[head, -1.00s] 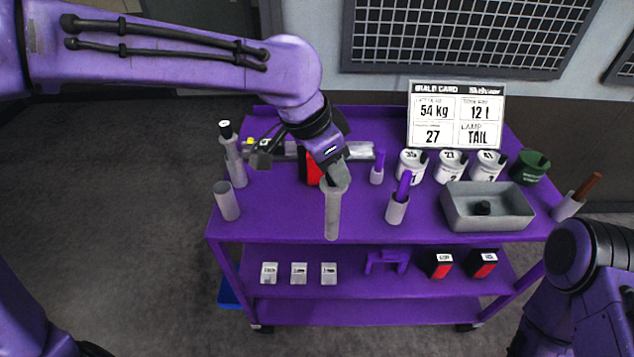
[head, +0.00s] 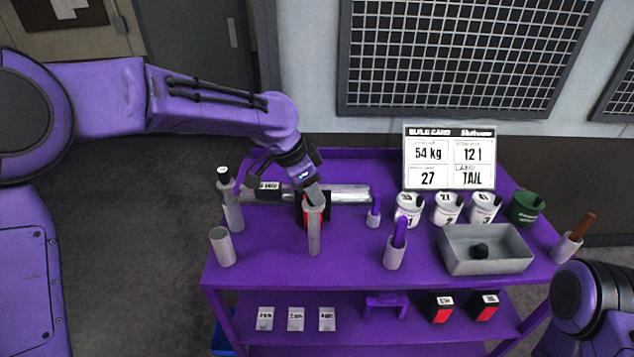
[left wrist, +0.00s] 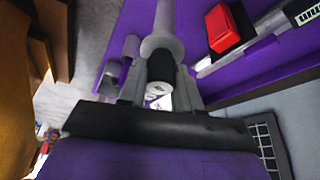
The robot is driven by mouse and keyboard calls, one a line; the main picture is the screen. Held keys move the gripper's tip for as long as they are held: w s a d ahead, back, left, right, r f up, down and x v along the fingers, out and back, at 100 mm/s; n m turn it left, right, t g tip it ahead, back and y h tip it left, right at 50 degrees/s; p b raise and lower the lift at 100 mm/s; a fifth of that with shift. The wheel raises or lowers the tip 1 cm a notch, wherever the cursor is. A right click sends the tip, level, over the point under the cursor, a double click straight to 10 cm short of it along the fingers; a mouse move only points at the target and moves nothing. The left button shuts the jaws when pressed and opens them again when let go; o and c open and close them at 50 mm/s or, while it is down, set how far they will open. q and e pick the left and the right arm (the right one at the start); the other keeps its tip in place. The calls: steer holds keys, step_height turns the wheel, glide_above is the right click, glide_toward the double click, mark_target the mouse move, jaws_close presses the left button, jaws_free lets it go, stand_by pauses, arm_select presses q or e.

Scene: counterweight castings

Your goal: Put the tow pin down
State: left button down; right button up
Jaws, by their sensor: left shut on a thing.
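My left gripper (head: 312,190) is shut on the tow pin (head: 314,232), a grey shaft with a wider collar. It hangs roughly upright over the purple cart top (head: 345,255); I cannot tell whether its lower end touches. In the left wrist view the pin (left wrist: 162,46) sits between the fingers (left wrist: 160,88), with a black grip and white end. An empty-looking grey tube (head: 222,247) stands left of the pin. Behind it a grey holder (head: 234,215) carries a similar black-topped, white-capped piece. My right gripper is out of view.
A red-and-black block (left wrist: 225,28) and a silver bar (head: 348,193) lie close behind the pin. To the right stand a grey cup with a purple handle (head: 394,254), white pots (head: 447,209), a grey tray (head: 488,266) and a build card (head: 449,157). The lower shelf holds small items.

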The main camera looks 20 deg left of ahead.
mark_target(314, 224)
arm_select(q)
steer(key=shift+w+a+f+p, duration=0.15)
steer(key=shift+w+a+f, duration=0.05)
steer(key=shift+w+f, duration=0.3)
steer(key=shift+w+a+f+p, duration=0.15)
steer(key=shift+w+f, duration=0.3)
steer(key=shift+f, duration=0.05)
steer(key=shift+a+f, duration=0.1)
steer(key=shift+f, duration=1.6)
steer(key=c, duration=0.8)
jaws_free()
steer(key=shift+s+f, duration=0.1)
